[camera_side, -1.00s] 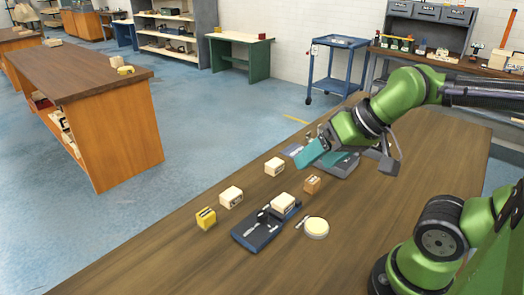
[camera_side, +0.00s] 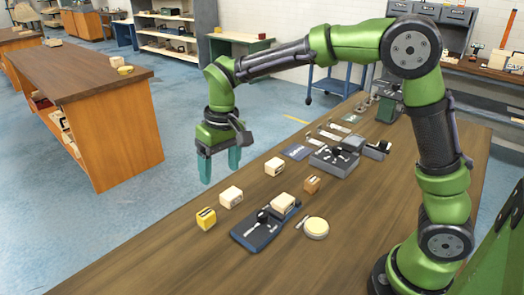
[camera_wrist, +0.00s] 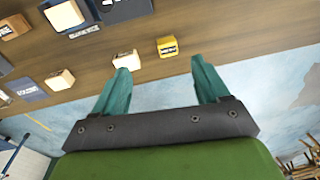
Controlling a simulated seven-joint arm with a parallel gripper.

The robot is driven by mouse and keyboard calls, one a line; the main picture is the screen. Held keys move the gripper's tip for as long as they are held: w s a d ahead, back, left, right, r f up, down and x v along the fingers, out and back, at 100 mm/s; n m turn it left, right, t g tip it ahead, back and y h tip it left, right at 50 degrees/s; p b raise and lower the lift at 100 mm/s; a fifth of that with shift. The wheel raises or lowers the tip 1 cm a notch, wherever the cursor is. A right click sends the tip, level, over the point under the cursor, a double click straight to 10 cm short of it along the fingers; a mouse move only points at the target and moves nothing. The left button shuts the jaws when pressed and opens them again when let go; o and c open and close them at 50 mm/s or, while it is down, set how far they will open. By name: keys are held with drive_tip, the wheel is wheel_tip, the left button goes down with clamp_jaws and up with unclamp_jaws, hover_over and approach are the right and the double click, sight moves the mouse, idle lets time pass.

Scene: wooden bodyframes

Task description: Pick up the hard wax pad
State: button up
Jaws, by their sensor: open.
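A round cream pad (camera_side: 316,228) lies flat on the wooden bench (camera_side: 345,200), right of a dark blue tray; it looks like the wax pad, but no label on it is readable. I cannot make it out in the wrist view. My gripper (camera_side: 220,178) points down with its two teal fingers apart and empty. It is above the bench's far edge, behind and left of the round pad. In the wrist view, my gripper (camera_wrist: 159,66) has a cream block (camera_wrist: 126,60) and a yellow block (camera_wrist: 167,46) beyond its fingertips.
The dark blue tray (camera_side: 252,236) has a cream block (camera_side: 283,202) at its back. The yellow block (camera_side: 206,218), cream blocks (camera_side: 231,197) (camera_side: 274,166) and a brown block (camera_side: 312,184) stand nearby. A grey tray (camera_side: 329,163) lies farther back. The front bench is clear.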

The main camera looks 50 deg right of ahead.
drive_tip(key=w+a+f, duration=0.2)
drive_tip(key=w, duration=0.2)
hover_over(205, 213)
drive_tip(key=shift+n+g+h, duration=0.3)
drive_tip(key=shift+g+h, duration=0.1)
drive_tip(key=f, duration=0.9)
drive_tip(key=shift+s+d+f, duration=0.2)
drive_tip(key=shift+s+f, duration=0.05)
drive_tip(key=shift+f, duration=0.05)
drive_tip(key=shift+w+a+f, duration=0.1)
drive_tip(key=shift+w+f, duration=0.05)
drive_tip(key=shift+f, duration=1.25)
drive_tip(key=shift+w+f, duration=0.1)
drive_tip(key=shift+f, duration=1.3)
drive_tip(key=c, duration=1)
wheel_tip(205, 213, up, 10)
drive_tip(key=shift+r, duration=0.1)
drive_tip(key=shift+c, duration=0.2)
drive_tip(key=o, duration=0.5)
drive_tip(key=c, duration=0.4)
